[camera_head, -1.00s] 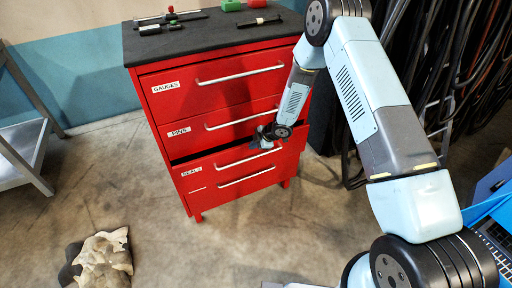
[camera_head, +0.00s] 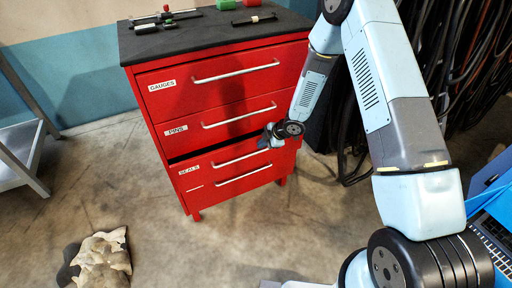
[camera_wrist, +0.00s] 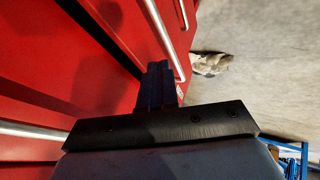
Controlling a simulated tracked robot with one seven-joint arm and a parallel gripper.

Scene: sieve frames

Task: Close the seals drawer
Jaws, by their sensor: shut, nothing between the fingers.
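The seals drawer (camera_head: 207,173) is a red drawer front with a white SEALS label and a silver bar handle, low on the red cabinet. A narrow dark gap shows along its top edge, so it stands slightly open. My gripper (camera_head: 268,138) is at the right part of this front, near its top edge and handle. In the wrist view my gripper's dark fingers (camera_wrist: 158,85) are together and empty, pointing at the red drawer front beside a bar handle (camera_wrist: 157,25). I cannot tell whether the tips touch the front.
The gauges drawer (camera_head: 175,103) and pins drawer (camera_head: 190,140) above look shut. Tools and green and red blocks lie on the black cabinet top (camera_head: 200,38). A crumpled cloth (camera_head: 103,262) lies on the floor. Cables hang at the right; a grey rack (camera_head: 25,155) stands left.

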